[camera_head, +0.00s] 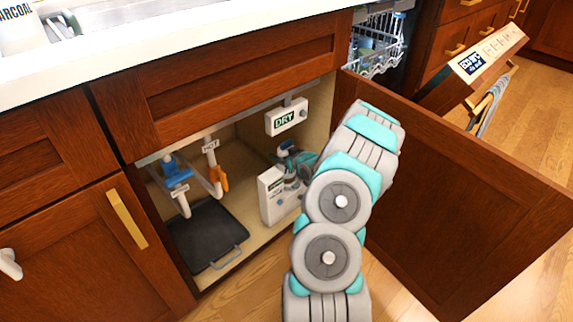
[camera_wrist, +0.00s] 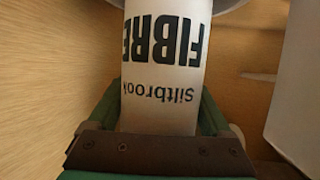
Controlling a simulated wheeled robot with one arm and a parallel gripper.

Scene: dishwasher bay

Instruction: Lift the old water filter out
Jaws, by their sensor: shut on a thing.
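The water filter (camera_wrist: 165,75) is a white cylinder with dark "FIBRE" and "Siltbrook" lettering in the wrist view. My gripper (camera_wrist: 160,112) is shut on it, with a green jaw on each side. A pale round part shows at the filter's top end, at the picture's edge. In the head view my gripper (camera_head: 298,163) is inside the open cabinet under the counter, just above and behind a white box-like unit (camera_head: 272,196). My arm and gripper hide much of that spot, so I cannot clearly make out the filter there or whether it sits in a holder.
A "DRY" display box (camera_head: 287,118) hangs above my gripper. Blue (camera_head: 176,170) and orange (camera_head: 223,178) valves with pipes stand to the left over a black tray (camera_head: 206,235). The open cabinet door (camera_head: 450,200) is right of my arm, with the open dishwasher (camera_head: 377,45) behind.

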